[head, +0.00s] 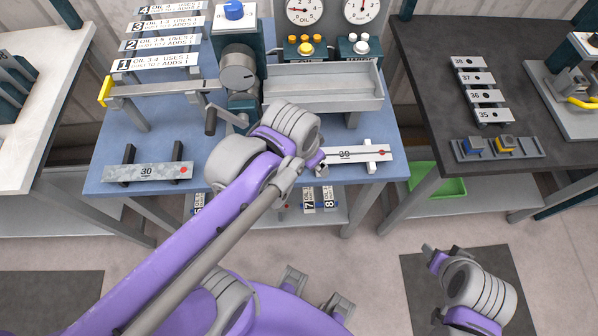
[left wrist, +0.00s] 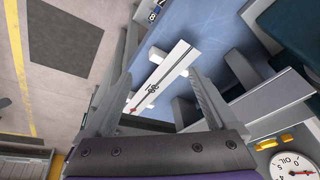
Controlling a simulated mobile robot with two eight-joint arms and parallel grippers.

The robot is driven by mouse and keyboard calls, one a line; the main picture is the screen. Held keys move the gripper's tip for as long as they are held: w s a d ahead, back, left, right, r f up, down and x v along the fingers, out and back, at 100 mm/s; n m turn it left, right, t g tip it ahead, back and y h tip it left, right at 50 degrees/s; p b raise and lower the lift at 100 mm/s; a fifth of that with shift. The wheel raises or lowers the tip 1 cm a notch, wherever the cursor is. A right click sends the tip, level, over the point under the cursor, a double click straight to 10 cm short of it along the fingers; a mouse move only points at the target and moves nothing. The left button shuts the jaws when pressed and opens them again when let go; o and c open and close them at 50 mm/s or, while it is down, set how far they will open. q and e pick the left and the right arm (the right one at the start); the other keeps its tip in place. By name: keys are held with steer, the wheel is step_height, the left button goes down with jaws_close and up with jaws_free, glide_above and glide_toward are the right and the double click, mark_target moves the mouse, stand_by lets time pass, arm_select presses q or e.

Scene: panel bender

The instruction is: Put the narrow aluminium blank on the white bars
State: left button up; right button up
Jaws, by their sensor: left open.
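The narrow aluminium blank (head: 358,155), a pale strip marked 30 with a red dot, lies across the white bars (head: 372,167) at the table's front right. In the left wrist view the blank (left wrist: 172,66) crosses the white bars (left wrist: 157,54). My left gripper (left wrist: 160,92) is open, its fingers apart with the blank showing between them. In the head view my left arm hides the blank's left end and most of the gripper. Contact with the fingers cannot be told.
A wider grey plate (head: 147,172) marked 30 lies on black bars at the table's front left. The bending machine (head: 238,75), a grey tray (head: 325,88) and gauges stand behind. A dark table (head: 425,60) with numbered blocks stands at right.

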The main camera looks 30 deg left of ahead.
arm_select(q)
steer(key=s+a+f+n+t, duration=0.1)
steer(key=s+f+n, duration=0.2)
steer(key=s+f, duration=0.1)
steer(key=shift+a+t, duration=0.2)
steer(key=shift+t, duration=0.1)
steer(key=shift+f, duration=0.1)
stand_by(0.8)
